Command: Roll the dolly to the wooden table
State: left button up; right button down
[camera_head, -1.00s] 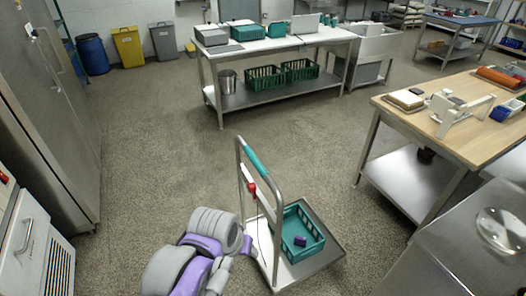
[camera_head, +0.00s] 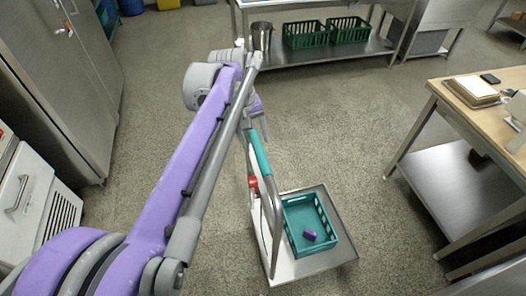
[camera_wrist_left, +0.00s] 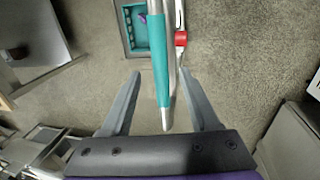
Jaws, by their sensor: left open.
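The dolly (camera_head: 300,268) stands on the floor at the lower middle of the head view, with an upright metal handle and a teal grip (camera_head: 261,155). My left gripper (camera_head: 262,128) is near the top of the handle, partly hidden behind its own arm. In the left wrist view my left gripper (camera_wrist_left: 160,82) is open, and the teal grip (camera_wrist_left: 158,60) passes between its fingers without visible clamping. The wooden table (camera_head: 490,125) is at the right, apart from the dolly. My right gripper is not in view.
A teal crate (camera_head: 290,232) with a small purple object (camera_head: 310,234) rides on the dolly. Open floor (camera_head: 375,150) lies between dolly and table. A steel bench (camera_head: 345,53) with green crates stands at the back, a steel cabinet (camera_head: 70,80) at the left.

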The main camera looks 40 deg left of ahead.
aim_at(261, 156)
pick_arm(q)
jog(key=f, duration=0.2)
jog(key=w+f, duration=0.1)
jog(key=f, duration=0.2)
jog(key=d+f+b, duration=0.1)
jog(key=f, duration=0.2)
jog(key=shift+w+f, duration=0.2)
jog(key=shift+f, duration=0.05)
grip_shut()
dwell(1.0)
